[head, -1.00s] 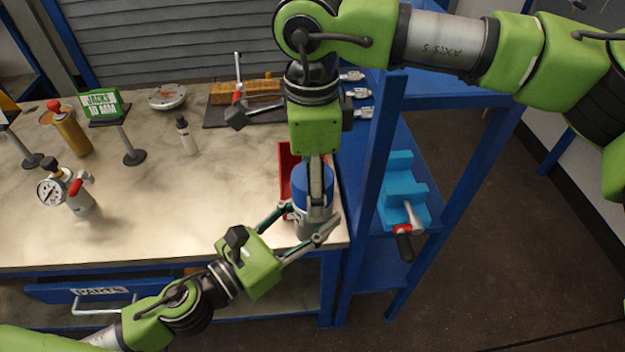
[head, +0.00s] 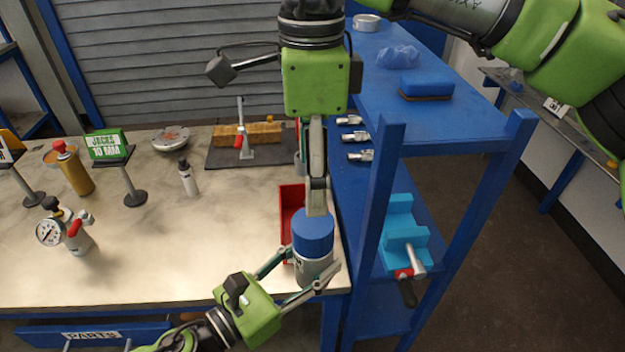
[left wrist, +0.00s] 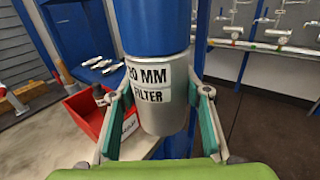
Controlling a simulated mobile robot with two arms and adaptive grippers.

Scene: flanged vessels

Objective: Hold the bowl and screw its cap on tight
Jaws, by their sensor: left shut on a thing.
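The bowl (head: 312,270) is a silver cylinder at the bench's front right corner. In the left wrist view the bowl (left wrist: 163,115) bears a label ending in "FILTER". The blue cap (head: 313,234) sits on top of it; it also fills the top of the left wrist view (left wrist: 152,25). My left gripper (head: 312,264) is shut on the bowl from the front, one finger on each side. My right gripper (head: 316,208) points down, its fingertips at the top of the cap. Its fingers are seen edge-on, so their gap is hidden, and I cannot tell whether they touch the cap.
A red bin (head: 291,208) stands just behind the bowl. A blue shelf rack (head: 385,190) rises close on the right, with a light-blue stepped block (head: 402,235). A pressure gauge (head: 50,232) and spray bottles stand to the left. The bench middle is clear.

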